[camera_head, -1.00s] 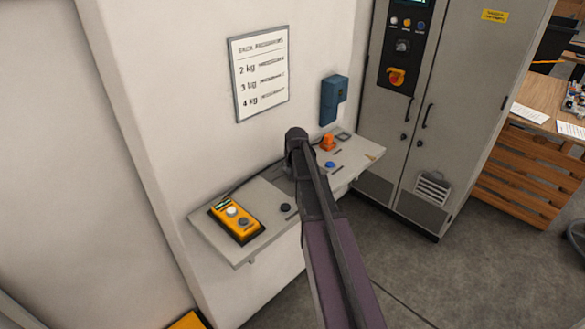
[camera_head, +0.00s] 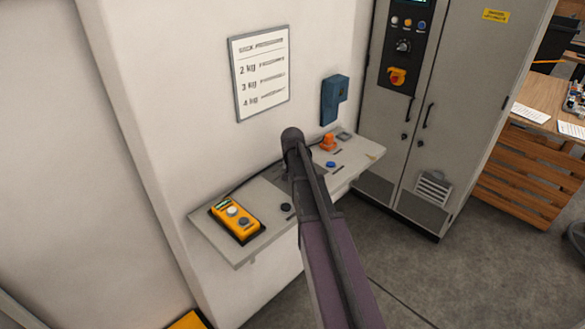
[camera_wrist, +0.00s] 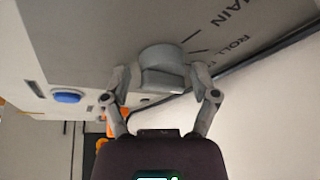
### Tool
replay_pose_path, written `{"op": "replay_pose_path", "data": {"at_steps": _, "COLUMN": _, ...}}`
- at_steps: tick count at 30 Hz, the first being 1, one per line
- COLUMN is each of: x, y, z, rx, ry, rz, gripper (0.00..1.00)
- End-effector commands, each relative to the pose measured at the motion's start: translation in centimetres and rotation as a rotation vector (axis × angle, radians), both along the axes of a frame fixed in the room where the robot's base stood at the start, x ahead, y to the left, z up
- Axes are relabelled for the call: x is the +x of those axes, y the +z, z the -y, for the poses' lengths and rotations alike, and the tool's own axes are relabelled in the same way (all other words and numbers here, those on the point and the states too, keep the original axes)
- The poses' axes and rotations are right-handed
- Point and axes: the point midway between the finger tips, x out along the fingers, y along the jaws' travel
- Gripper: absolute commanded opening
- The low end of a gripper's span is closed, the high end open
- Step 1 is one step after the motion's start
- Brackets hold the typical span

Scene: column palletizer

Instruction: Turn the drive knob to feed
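A grey knob (camera_wrist: 162,66) sits on the grey panel of a wall console (camera_head: 240,248). In the wrist view, printed marks and the letters MAIN and ROLL show beside it; the word feed is not legible. My gripper (camera_wrist: 160,80) has its two fingers apart, one on each side of the knob. The gaps are narrow and I cannot tell whether either finger touches.
A blue button (camera_head: 331,165) and an orange button (camera_head: 328,142) are on the console right of my arm. A grey cabinet (camera_head: 455,120) stands at right.

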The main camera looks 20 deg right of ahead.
Motion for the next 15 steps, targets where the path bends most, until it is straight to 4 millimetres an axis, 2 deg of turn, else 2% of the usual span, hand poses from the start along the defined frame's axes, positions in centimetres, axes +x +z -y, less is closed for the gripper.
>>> {"op": "replay_pose_path", "data": {"at_steps": 15, "x": 0.08, "y": 0.03, "z": -0.06, "rx": 0.002, "ry": 0.007, "rz": 0.002, "gripper": 0.92}}
